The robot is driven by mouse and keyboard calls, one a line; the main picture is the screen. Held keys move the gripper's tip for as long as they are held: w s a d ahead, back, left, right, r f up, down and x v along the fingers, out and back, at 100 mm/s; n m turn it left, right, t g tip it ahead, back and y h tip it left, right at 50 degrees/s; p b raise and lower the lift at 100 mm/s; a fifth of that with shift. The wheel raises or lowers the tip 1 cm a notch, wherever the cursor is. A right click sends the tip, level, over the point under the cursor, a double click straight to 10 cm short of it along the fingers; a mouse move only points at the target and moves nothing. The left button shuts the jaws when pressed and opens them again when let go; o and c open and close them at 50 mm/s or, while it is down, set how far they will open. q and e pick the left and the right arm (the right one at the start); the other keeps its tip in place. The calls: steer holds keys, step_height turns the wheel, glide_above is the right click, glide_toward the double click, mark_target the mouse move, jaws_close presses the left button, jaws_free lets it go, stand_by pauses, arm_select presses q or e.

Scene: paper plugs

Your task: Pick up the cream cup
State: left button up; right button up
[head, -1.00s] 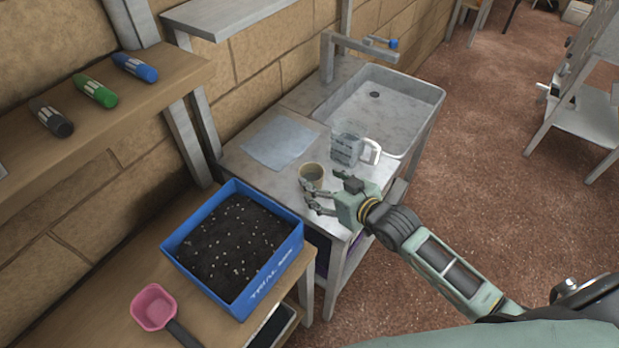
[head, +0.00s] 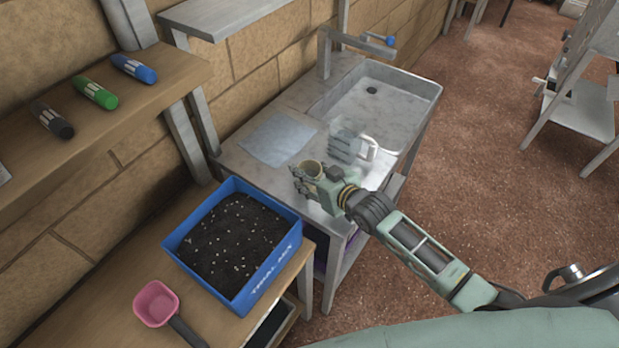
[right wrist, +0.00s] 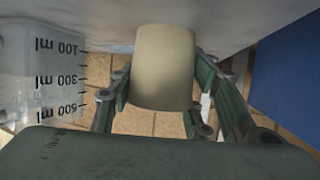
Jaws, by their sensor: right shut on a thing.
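The cream cup (head: 311,169) is at the near end of the grey sink counter in the head view, partly hidden by my gripper. It fills the middle of the right wrist view (right wrist: 164,68), a plain cream cylinder. My right gripper (head: 309,180) is shut on the cup, with a finger on either side of it. The fingers also show beside the cup in the right wrist view (right wrist: 163,85). I cannot tell whether the cup is clear of the counter. My left gripper is not in view.
A clear measuring jug (head: 346,143) stands close behind the cup, near the sink basin (head: 385,105). A blue soil tray (head: 272,277) and a pink scoop (head: 156,304) are on the wooden bench. A pale sheet (head: 277,139) lies on the counter left of the jug.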

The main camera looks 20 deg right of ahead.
steer(key=c, duration=0.5)
steer(key=shift+o, duration=0.2)
steer(key=shift+r, duration=0.1)
